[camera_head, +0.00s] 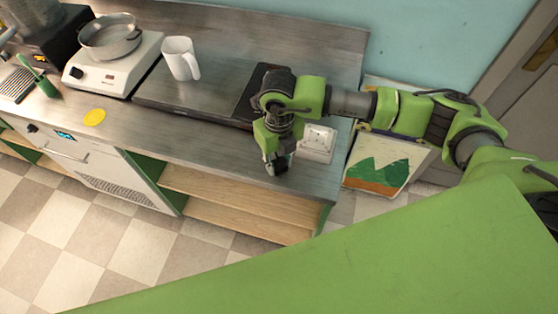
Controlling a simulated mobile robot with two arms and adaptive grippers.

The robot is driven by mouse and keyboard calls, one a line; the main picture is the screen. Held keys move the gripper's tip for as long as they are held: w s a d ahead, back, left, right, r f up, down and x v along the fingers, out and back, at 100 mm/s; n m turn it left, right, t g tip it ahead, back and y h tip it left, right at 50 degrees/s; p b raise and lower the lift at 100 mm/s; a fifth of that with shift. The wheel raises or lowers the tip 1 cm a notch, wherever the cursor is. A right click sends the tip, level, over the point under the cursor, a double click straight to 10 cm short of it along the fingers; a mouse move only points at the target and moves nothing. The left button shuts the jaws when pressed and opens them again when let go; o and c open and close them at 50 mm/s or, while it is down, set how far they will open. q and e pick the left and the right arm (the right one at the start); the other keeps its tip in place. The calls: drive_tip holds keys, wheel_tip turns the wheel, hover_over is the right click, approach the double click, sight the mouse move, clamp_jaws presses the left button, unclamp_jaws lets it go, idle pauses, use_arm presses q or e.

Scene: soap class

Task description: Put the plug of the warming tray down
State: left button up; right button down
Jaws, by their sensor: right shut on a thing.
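My right gripper (278,166) points down over the front right part of the steel counter. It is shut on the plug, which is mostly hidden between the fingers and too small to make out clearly. The warming tray (190,99) looks to be the flat dark slab on the counter, left of my right arm. A white socket box (317,142) stands just right of the gripper, apart from the fingertips. My left gripper is out of view.
A white mug (181,58) stands on the slab. A hot plate (113,68) with a pan (109,37) stands further left. A picture board (378,170) leans beyond the right end.

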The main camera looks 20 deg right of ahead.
sight(279, 160)
drive_tip(key=c, duration=1.6)
unclamp_jaws()
drive_tip(key=shift+r+p, duration=0.3)
drive_tip(key=shift+p, duration=0.1)
drive_tip(key=shift+r+p, duration=0.4)
drive_tip(key=shift+p, duration=0.05)
wheel_tip(279, 160, up, 12)
drive_tip(key=b, duration=0.3)
drive_tip(key=shift+f+b, duration=0.15)
drive_tip(key=shift+b, duration=0.25)
